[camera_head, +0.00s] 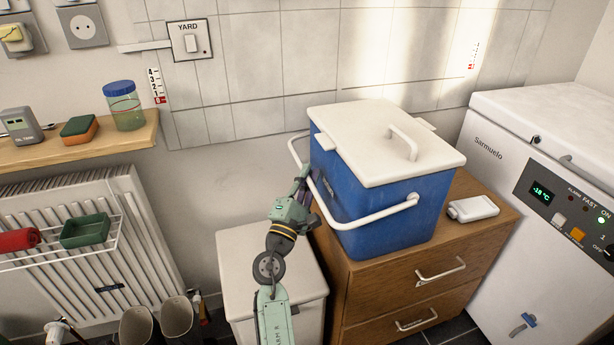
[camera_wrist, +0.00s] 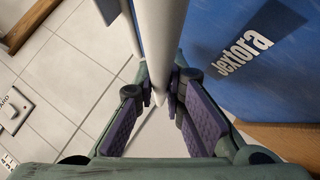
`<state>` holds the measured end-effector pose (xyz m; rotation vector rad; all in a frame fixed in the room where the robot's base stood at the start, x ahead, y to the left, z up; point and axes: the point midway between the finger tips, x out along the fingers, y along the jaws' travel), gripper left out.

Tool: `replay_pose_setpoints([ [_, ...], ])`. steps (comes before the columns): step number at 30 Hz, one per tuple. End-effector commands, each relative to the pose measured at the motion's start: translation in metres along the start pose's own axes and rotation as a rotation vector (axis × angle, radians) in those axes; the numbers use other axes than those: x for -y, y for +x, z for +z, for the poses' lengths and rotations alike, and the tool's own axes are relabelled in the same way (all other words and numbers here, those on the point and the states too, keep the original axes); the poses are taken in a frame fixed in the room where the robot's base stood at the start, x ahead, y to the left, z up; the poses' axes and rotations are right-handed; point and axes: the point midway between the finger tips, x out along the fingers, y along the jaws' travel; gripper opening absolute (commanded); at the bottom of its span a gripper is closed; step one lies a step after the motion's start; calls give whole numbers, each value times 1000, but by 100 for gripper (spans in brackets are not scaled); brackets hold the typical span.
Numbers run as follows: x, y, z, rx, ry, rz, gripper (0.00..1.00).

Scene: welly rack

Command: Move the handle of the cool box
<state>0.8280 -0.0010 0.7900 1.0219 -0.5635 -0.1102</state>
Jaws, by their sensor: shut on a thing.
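The cool box (camera_head: 345,205) is blue with a white lid (camera_head: 385,143) and stands on the wooden drawer cabinet. Its lid is on. Its white handle (camera_head: 360,219) is a bail that hangs across the front-left side of the box. My gripper (camera_head: 304,188) is at the left part of the handle, beside the box. In the wrist view the handle (camera_wrist: 160,50) runs as a white bar between the purple finger pads of my gripper (camera_wrist: 161,92), which is shut on it. The blue box wall (camera_wrist: 245,90) with white lettering is close on the right there.
A white bottle (camera_head: 472,209) lies on the wooden cabinet (camera_head: 468,244), right of the box. A white freezer (camera_head: 545,150) stands at the right. A low white cabinet (camera_head: 262,255) is below my arm. A shelf (camera_head: 75,148) and radiator are at the left.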

Motion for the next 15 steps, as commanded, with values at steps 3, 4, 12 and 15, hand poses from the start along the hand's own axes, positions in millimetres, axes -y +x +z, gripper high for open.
replay_pose_setpoints([
  [3,0,0,0,0,2,0,0],
  [4,0,0,0,0,2,0,0],
  [12,-6,2,2,-1,13,-9,0],
  [15,-16,6,6,0,40,-33,0],
])
